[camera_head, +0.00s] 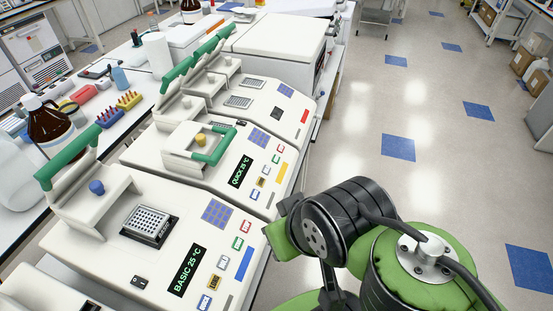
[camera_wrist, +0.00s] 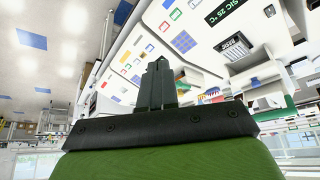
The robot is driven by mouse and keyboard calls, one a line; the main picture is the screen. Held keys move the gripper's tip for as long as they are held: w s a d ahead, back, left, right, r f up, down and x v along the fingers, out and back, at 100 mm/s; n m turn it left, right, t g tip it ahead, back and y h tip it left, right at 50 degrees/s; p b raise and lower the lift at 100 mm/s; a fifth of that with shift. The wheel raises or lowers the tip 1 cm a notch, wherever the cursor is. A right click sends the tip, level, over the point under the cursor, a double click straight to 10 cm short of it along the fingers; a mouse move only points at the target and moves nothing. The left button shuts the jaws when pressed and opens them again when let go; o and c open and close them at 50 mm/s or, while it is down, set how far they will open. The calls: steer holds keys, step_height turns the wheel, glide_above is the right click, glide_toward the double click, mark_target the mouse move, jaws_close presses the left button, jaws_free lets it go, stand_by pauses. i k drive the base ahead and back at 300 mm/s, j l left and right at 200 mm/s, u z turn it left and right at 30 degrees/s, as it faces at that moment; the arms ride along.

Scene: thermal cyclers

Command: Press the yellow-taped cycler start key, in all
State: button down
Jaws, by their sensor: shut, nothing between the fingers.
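Three white thermal cyclers stand in a row on the bench in the head view. The middle cycler (camera_head: 215,178) has a yellow-orange tape strip (camera_head: 284,171) on its front panel. Its display (camera_head: 240,172) reads QUICK 25 °C, its lid is down, and several small coloured keys (camera_head: 276,159) sit beside the display. The nearest cycler (camera_head: 150,270) has a blue strip and the far one a red strip. My gripper (camera_wrist: 158,68) shows shut and empty in the wrist view, over the cycler panels, apparently above them. Its fingers are not visible in the head view.
The near cycler's lid (camera_head: 110,185) and the far cycler's lid stand open with green handles. A brown bottle (camera_head: 45,118), tube racks (camera_head: 127,100) and a white box instrument (camera_head: 280,42) share the bench. Open tiled floor (camera_head: 400,110) lies to the right.

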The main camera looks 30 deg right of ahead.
mark_target(275, 159)
steer(key=i+l+u, duration=0.25)
steer(key=l+u, duration=0.3)
steer(key=i+l+u, duration=0.25)
steer(key=k+l, duration=0.05)
